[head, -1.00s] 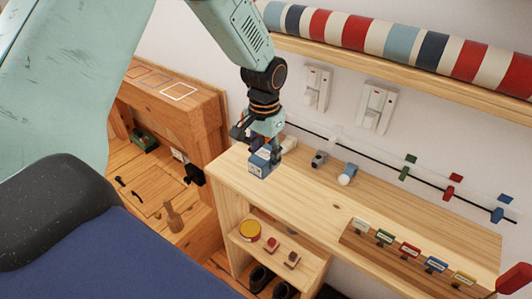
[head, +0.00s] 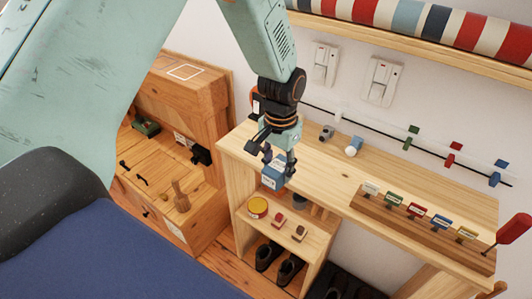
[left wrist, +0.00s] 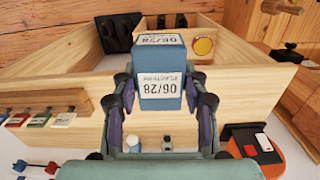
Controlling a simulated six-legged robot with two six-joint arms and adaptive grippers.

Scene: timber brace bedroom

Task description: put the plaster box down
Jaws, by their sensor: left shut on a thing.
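The plaster box (head: 274,177) is small and blue with a white label. In the left wrist view the box (left wrist: 160,72) shows "PLASTERS 06/28". My left gripper (head: 277,163) is shut on it, with a finger on each side, also seen in the left wrist view (left wrist: 160,98). In the head view the box appears at the bench's front edge, over the opening above the lower shelf (head: 315,241). I cannot tell its exact height. It seems held clear, not resting on anything. My right gripper is not in view.
The bench top (head: 325,165) carries a grey item (head: 326,132) and a white-and-blue item (head: 353,147) at the back. A yellow-topped tin (head: 257,207), a red brush-like item (head: 279,219) and a brown one (head: 299,233) stand on the lower shelf. Shoes (head: 288,269) are below.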

